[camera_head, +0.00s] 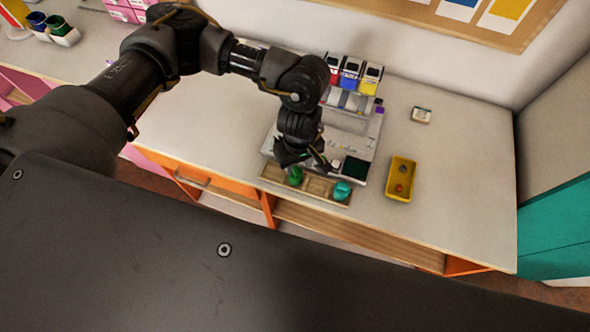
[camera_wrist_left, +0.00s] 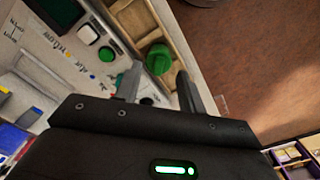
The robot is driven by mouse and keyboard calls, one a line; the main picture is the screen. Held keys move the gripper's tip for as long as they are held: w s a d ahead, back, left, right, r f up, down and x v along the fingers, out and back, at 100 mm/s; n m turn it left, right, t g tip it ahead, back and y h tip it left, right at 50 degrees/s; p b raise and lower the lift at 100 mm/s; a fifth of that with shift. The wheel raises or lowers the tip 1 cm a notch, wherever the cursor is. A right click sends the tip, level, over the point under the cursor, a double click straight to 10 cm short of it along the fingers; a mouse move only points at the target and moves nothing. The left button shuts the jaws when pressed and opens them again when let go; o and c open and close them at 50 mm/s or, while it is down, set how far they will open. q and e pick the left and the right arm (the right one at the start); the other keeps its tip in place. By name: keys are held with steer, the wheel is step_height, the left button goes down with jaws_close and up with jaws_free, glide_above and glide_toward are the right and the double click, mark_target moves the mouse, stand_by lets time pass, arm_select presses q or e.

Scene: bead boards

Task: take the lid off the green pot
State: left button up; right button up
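The green pot (camera_head: 295,176) stands in a wooden tray (camera_head: 318,187) along the front edge of the board. Its top is green, and I cannot make out a seam between lid and pot. It also shows in the left wrist view (camera_wrist_left: 158,60), just beyond the fingertips. My left gripper (camera_head: 305,163) is over the tray, close above the green pot. In the left wrist view its two fingers (camera_wrist_left: 160,82) are apart with nothing between them. I cannot tell whether a finger touches the pot. My right gripper is in neither view.
A teal pot (camera_head: 342,190) stands at the tray's right end. The white board (camera_head: 361,140) behind carries a dark green pad (camera_head: 354,168) and red, blue and yellow boxes. A yellow tray (camera_head: 401,180) with small round things lies to the right. The table's right side is mostly clear.

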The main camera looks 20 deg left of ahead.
mark_target(297, 174)
arm_select(q)
steer(key=f+p, duration=0.1)
steer(key=f, duration=0.1)
steer(key=f+p, duration=0.1)
steer(key=f, duration=0.1)
steer(key=shift+w+a+f+p, duration=0.1)
steer(key=shift+a+f+p, duration=0.1)
steer(key=shift+p, duration=0.1)
steer(key=shift+f, duration=0.35)
jaws_close()
